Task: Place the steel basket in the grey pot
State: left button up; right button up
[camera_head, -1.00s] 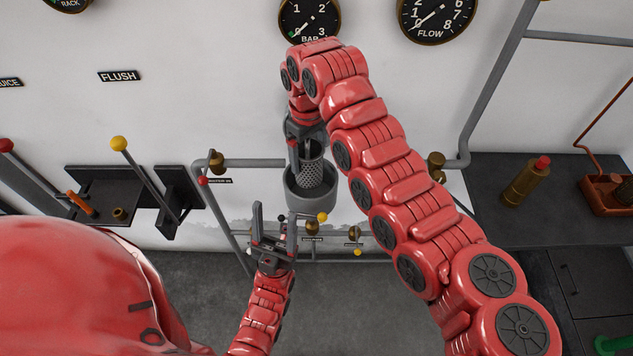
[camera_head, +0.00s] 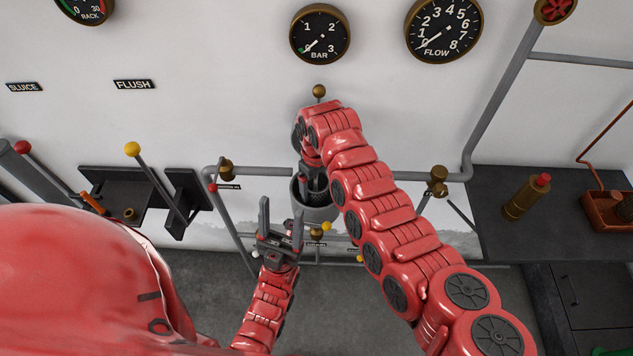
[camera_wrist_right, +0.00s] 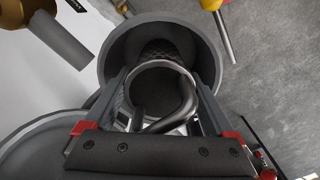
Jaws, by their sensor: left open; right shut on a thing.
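The grey pot (camera_head: 318,213) is fixed by the wall in the middle of the head view. It also shows in the right wrist view as a wide round rim (camera_wrist_right: 212,62). My right gripper (camera_head: 313,190) reaches down into the pot's mouth, shut on the steel basket. In the right wrist view the basket (camera_wrist_right: 165,48) shows its mesh wall, round rim and bent handle between the fingers, inside the pot's rim. Whether it touches the bottom is hidden. My left gripper (camera_head: 282,222) is open and empty, left of and in front of the pot.
Grey pipes with brass valves run along the wall around the pot. A yellow-knobbed lever (camera_head: 133,149) stands at left. A dark bench at right holds a brass cylinder (camera_head: 527,197) and a copper-coloured tray (camera_head: 603,213). Gauges hang above.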

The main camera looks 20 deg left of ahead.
jog(key=shift+f, duration=0.1)
jog(key=shift+f, duration=0.15)
jog(key=o, duration=1.5)
jog(key=shift+r, duration=0.2)
notch_tip(320, 180, up, 5)
jog(key=b, duration=0.2)
jog(key=shift+b, duration=0.35)
notch_tip(320, 180, up, 7)
jog(key=shift+r+b, duration=0.1)
jog(key=shift+b, duration=0.3)
